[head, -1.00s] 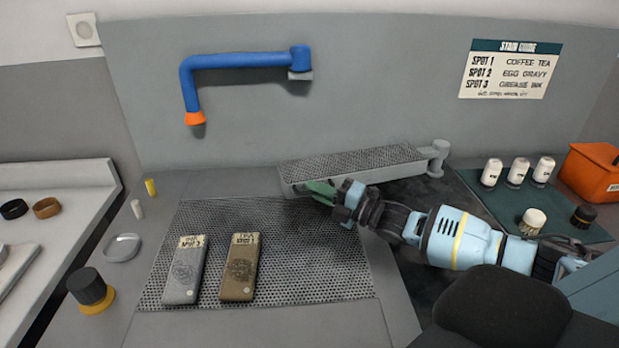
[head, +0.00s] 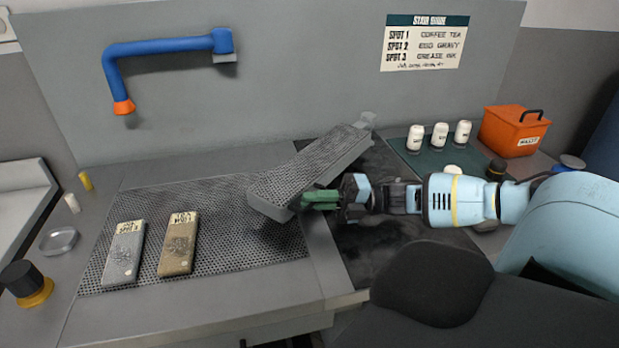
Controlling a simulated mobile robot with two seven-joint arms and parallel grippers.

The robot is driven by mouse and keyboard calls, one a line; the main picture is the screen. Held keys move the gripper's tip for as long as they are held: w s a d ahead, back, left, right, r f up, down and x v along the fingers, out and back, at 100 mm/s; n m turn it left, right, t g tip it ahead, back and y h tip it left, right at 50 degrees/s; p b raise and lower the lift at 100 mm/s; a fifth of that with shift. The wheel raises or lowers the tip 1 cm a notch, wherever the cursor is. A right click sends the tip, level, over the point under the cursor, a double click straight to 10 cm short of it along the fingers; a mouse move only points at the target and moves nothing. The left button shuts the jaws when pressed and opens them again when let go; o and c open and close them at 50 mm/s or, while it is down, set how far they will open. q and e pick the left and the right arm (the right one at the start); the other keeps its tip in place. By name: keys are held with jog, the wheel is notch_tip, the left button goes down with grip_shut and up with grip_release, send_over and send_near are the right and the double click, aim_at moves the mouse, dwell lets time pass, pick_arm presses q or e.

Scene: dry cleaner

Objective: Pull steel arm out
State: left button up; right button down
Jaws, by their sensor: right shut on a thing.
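The steel arm (head: 310,160) is a long grey perforated bar on a post at the back right of the work surface. It now lies at a slant, its near end over the right part of the perforated board (head: 240,235). My right gripper (head: 312,199) reaches in from the right and is shut on the arm's near end. Its green fingertips are partly hidden against the arm. My left gripper is not in view.
Two fabric swatches, grey (head: 124,255) and brown (head: 178,245), lie on the board's left. A blue pipe (head: 165,48) hangs on the wall above. White bottles (head: 439,136) and an orange box (head: 512,130) stand at the right. A dark knob (head: 22,280) sits front left.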

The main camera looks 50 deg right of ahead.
jog(key=shift+s+f, duration=0.1)
jog(key=shift+s, duration=0.05)
jog(key=c, duration=1.8)
grip_release()
jog(key=shift+s, duration=0.1)
jog(key=o, duration=0.3)
jog(key=shift+s+d, duration=0.25)
jog(key=shift+w+a, duration=0.1)
jog(key=shift+w, duration=0.05)
jog(key=v, duration=0.7)
jog(key=shift+d+p, duration=0.25)
jog(key=shift+p, duration=0.15)
jog(key=shift+s+d, duration=0.1)
jog(key=shift+s, duration=0.15)
